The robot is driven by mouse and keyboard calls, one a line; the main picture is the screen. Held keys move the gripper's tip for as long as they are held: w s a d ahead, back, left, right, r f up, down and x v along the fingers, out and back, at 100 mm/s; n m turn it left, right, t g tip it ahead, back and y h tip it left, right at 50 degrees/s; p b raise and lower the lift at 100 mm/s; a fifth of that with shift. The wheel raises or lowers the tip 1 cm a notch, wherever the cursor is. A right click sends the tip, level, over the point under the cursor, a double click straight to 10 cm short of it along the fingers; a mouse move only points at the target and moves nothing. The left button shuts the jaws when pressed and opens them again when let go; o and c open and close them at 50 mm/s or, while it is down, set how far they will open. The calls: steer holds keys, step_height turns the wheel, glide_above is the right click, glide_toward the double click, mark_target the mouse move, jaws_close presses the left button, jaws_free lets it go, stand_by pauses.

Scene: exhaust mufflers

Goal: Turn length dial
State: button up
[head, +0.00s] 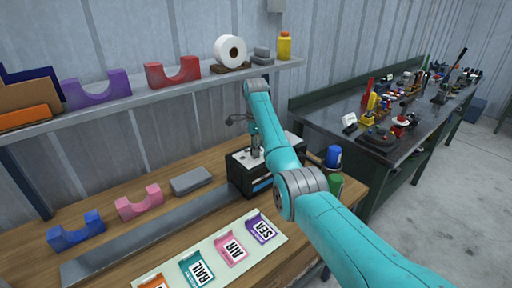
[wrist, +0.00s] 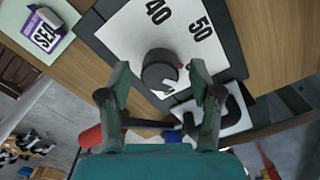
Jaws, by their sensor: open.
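The length dial is a round black knob (wrist: 160,72) with a white pointer mark, on a white scale plate (wrist: 128,25) printed 40 and 50. In the wrist view my gripper (wrist: 160,68) is open, with one finger on each side of the knob. I cannot tell whether the fingers touch it. In the head view my gripper (head: 256,148) points down over the black box-shaped machine (head: 240,176) on the wooden bench. My arm hides part of the machine, and the dial cannot be made out there.
A blue-capped bottle (head: 333,155) stands just right of the machine. A mat (head: 205,245) with label cards lies in front. Blue (head: 76,231) and pink (head: 139,203) cradles and a grey block (head: 191,180) are to the left. A shelf (head: 150,97) runs behind, above the bench.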

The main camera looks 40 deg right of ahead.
steer(key=c, duration=1.1)
steer(key=shift+c, duration=0.2)
steer(key=n, duration=0.5)
steer(key=shift+n, duration=0.4)
steer(key=n, duration=1.2)
steer(key=shift+n, duration=0.3)
steer(key=n, duration=0.5)
steer(key=shift+n, duration=0.4)
